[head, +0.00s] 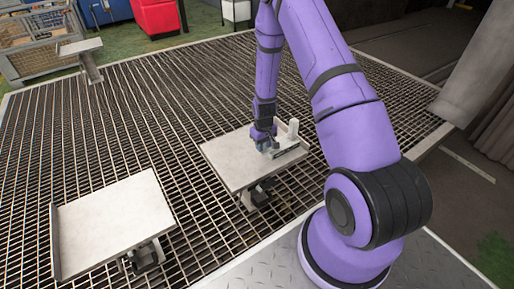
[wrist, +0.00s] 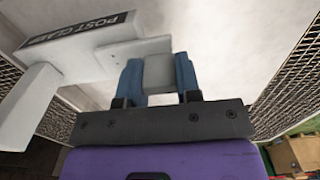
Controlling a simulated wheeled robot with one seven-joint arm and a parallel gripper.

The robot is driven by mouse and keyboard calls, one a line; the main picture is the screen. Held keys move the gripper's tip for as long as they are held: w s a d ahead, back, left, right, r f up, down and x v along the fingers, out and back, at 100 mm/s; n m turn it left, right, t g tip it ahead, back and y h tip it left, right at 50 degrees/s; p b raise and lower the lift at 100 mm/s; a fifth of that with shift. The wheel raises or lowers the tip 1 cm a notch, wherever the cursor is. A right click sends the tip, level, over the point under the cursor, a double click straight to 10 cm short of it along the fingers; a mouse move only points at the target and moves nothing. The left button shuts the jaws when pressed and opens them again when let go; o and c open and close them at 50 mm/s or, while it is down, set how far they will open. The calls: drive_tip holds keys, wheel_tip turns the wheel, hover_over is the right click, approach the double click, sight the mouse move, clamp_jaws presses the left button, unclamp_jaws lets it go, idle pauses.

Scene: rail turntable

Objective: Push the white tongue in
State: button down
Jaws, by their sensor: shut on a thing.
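My gripper (head: 266,143) is low over the right-hand pale plate (head: 228,170) in the head view, beside a light grey post clamp (head: 290,148) with an upright post. In the wrist view, the blue fingers of my gripper (wrist: 158,74) are shut on a pale block, which I take to be the white tongue (wrist: 158,68). The clamp body (wrist: 100,63) lies to the left of the fingers, with a dark label reading "POST CLAM", its end cut short. The fingers and arm hide most of the tongue in the head view.
A second pale plate (head: 112,224) with a raised left edge stands at the front left. A small plate stand (head: 83,48) is at the far left, near a wire crate (head: 38,55). Open grating (head: 130,115) fills the floor between them.

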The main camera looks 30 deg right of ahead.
drive_tip(key=shift+d, duration=0.15)
drive_tip(key=c, duration=0.8)
unclamp_jaws()
wheel_tip(320, 180, up, 11)
drive_tip(key=shift+f, duration=0.1)
